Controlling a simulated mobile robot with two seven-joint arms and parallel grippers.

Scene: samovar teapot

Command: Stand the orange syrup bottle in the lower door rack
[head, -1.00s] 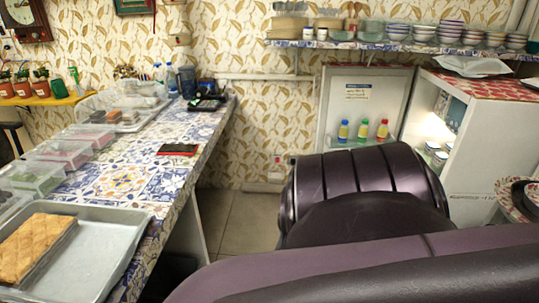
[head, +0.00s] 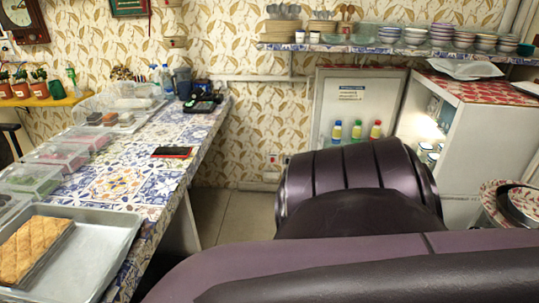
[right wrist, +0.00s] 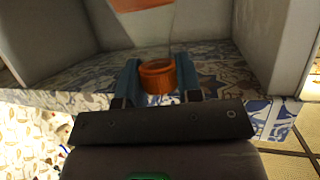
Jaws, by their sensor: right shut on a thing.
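In the right wrist view my right gripper (right wrist: 158,80) is shut on an orange round thing (right wrist: 157,77), seen from its end, which looks like the orange syrup bottle. The blue fingers are on either side of it. In the head view this gripper and the bottle are hidden behind my dark arm. The open fridge door (head: 352,98) stands at the back. Its upper rack holds a blue-capped bottle (head: 337,131), a green-capped bottle (head: 357,130) and a red-capped bottle (head: 376,129). My arm covers the lower door rack. My left gripper is not in view.
The lit fridge (head: 481,129) stands right of the door, with a white tray (head: 465,70) on top. A shelf of bowls (head: 390,50) hangs above. The tiled counter (head: 125,183) with a metal tray (head: 105,240) runs along the left. Floor is free between counter and arm.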

